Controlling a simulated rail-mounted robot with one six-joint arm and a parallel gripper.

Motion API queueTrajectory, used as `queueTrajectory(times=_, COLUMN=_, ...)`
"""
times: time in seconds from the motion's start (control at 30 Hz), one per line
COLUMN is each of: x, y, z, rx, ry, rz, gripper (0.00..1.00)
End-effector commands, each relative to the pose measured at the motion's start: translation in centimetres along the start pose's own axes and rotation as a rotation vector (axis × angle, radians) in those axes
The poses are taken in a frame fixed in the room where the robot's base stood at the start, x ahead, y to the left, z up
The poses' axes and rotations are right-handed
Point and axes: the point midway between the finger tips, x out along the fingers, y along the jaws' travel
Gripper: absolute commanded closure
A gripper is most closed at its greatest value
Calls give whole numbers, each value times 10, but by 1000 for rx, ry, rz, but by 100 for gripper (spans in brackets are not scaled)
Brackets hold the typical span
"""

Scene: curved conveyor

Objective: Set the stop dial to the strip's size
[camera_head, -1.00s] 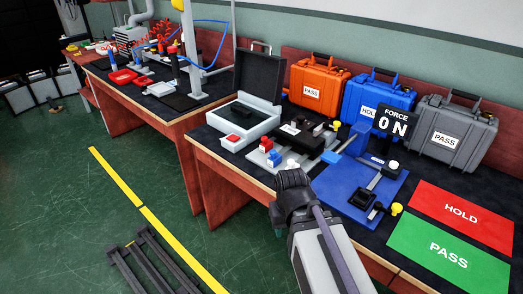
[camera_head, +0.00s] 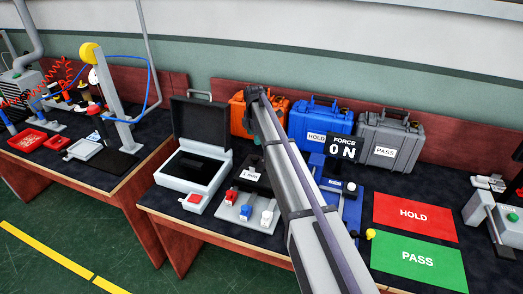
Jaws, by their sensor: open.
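My arm reaches up over the bench and its dark joint covers part of the scene. My gripper cannot be made out; it is hidden behind the arm or outside the view. A blue fixture board (camera_head: 350,212) stands right of my arm and is partly covered by it. A yellow knob (camera_head: 370,234) shows at its front right. A black unit with a white label (camera_head: 251,176) sits left of my arm. I cannot tell which part is the stop dial, and no strip or size marking is clear.
A black display (camera_head: 342,148) reads "FORCE 0 N". Orange (camera_head: 238,116), blue (camera_head: 308,121) and grey (camera_head: 388,138) cases line the back. Red HOLD (camera_head: 414,216) and green PASS (camera_head: 418,260) mats lie right. An open white case (camera_head: 177,184) and red, blue and white blocks stand left.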

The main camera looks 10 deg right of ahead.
Motion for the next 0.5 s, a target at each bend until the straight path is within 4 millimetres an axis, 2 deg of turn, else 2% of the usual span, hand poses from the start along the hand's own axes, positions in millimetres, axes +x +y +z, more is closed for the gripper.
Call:
queueTrajectory(times=0.13, x=6, y=0, z=0, rx=-2, ry=0, rz=0, gripper=35)
queueTrajectory(times=0.23, x=20, y=0, z=-1, rx=-1, ry=0, rz=0, gripper=35)
queueTrajectory(times=0.5, x=84, y=0, z=-1, rx=0, ry=0, rz=0, gripper=35)
